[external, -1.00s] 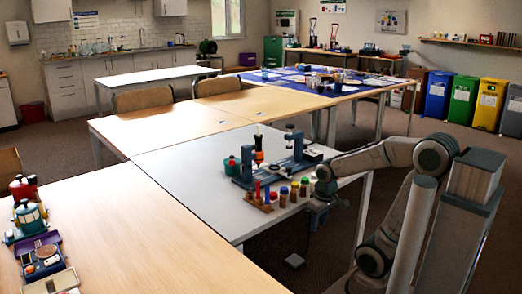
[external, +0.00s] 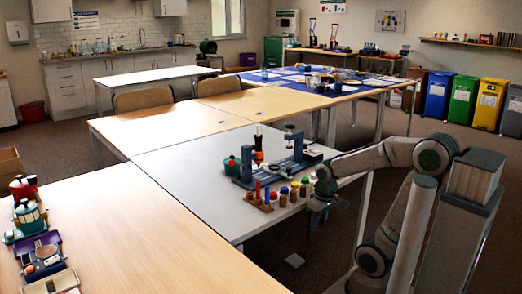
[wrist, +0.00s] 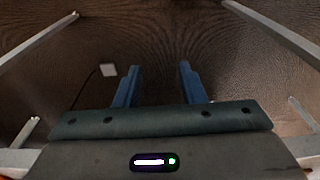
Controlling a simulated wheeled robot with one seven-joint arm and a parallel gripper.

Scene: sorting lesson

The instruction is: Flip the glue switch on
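A small white box (external: 294,261) lies on the floor beside the grey table. In the wrist view the white box (wrist: 108,70) shows left of my fingers, with a thin dark cable running from it. I cannot tell whether it is the glue switch; no switch lever or label is clear. My gripper (external: 320,214) is at the right edge of the grey table, around or below top height, above the floor. In the wrist view my gripper (wrist: 158,68) has its two blue fingers apart, pointing at the floor with nothing between them.
The grey table (external: 205,200) carries a blue device (external: 284,168) with an orange-and-black tool and several colour-capped jars (external: 294,192) near its right edge. Table legs (wrist: 40,38) stand at the sides of the wrist view. Bare floor lies below my gripper.

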